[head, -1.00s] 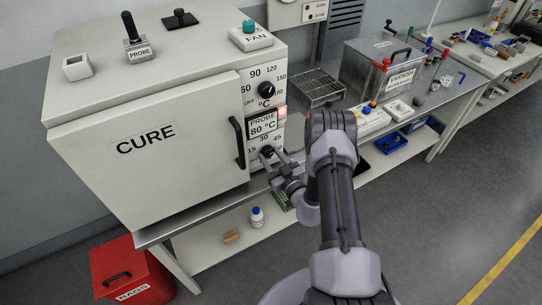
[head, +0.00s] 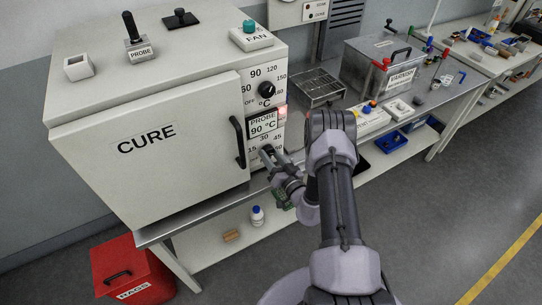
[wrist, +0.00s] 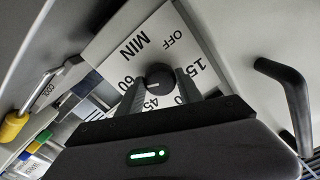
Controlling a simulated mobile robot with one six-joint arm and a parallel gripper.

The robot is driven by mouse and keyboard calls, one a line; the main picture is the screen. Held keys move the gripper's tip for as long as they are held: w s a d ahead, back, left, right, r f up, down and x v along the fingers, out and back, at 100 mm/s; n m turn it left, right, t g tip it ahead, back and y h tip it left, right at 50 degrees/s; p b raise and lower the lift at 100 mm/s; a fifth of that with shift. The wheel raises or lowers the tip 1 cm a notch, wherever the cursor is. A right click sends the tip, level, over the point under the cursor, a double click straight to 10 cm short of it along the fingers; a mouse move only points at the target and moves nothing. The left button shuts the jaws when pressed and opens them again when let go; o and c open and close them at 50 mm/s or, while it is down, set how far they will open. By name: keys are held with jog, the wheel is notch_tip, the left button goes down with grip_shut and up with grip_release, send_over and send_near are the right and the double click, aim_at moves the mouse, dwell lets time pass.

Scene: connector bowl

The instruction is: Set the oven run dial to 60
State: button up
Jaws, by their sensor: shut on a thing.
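The oven (head: 200,150) stands on the bench with its CURE door shut. Its run dial (wrist: 159,76) is a black knob on the white front panel, low and right of the door handle. In the wrist view it has OFF, 15, 45, 60 and MIN printed around it. My gripper (head: 268,152) is at this dial in the head view; in the wrist view its two fingers (wrist: 160,88) are shut on the dial's sides. The fingers partly cover the scale, and I cannot tell which mark the dial points at.
The temperature dial (head: 266,90) sits higher on the panel, above a display (head: 262,125) reading PROBE 90 °C. The black door handle (head: 238,142) is close left of my gripper. A wire rack (head: 318,88) and a varnish box (head: 385,65) stand to the right.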

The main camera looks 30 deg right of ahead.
dwell(0.3)
jog(key=o, duration=1.4)
jog(key=shift+c, duration=0.2)
jog(key=s+p, duration=0.1)
jog(key=s, duration=1.6)
jog(key=shift+s+d, duration=0.25)
jog(key=shift+d, duration=0.05)
